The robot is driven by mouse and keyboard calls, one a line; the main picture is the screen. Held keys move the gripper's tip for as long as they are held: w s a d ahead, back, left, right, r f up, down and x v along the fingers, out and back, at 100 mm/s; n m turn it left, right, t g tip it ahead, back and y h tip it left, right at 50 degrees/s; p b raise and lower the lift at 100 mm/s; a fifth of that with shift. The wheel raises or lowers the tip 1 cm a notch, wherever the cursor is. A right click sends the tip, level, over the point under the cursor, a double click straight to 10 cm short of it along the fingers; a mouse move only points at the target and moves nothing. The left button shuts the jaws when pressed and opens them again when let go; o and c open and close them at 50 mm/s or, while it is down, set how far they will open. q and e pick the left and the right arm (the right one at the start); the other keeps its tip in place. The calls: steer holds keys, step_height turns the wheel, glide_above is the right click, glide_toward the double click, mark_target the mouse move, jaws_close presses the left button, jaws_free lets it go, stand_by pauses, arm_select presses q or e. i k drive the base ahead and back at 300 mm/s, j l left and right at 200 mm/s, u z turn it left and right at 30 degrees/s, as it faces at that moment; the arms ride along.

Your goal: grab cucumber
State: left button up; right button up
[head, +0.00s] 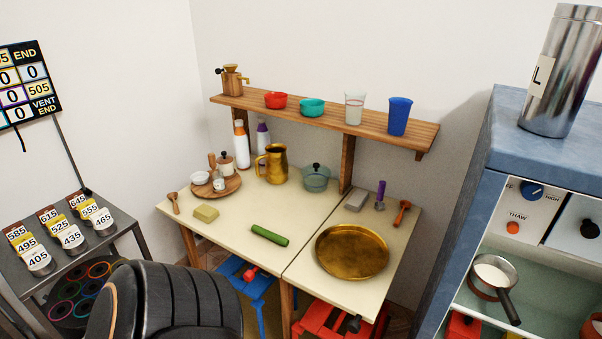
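The green cucumber (269,235) lies on the cream-topped table (225,222), near its front edge and left of the seam between the two table halves. Nothing touches it and its upper side is fully visible. Neither of my grippers shows in the head view.
A brass tray (352,251) lies right of the cucumber, and a yellow sponge (206,214) lies to its left. A brass pitcher (277,164) and a lidded green pot (316,177) stand behind. A black chair back (165,303) stands in front at the left. A blue cabinet (455,210) stands at the right.

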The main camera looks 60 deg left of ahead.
mark_target(281, 240)
steer(key=u, duration=2.2)
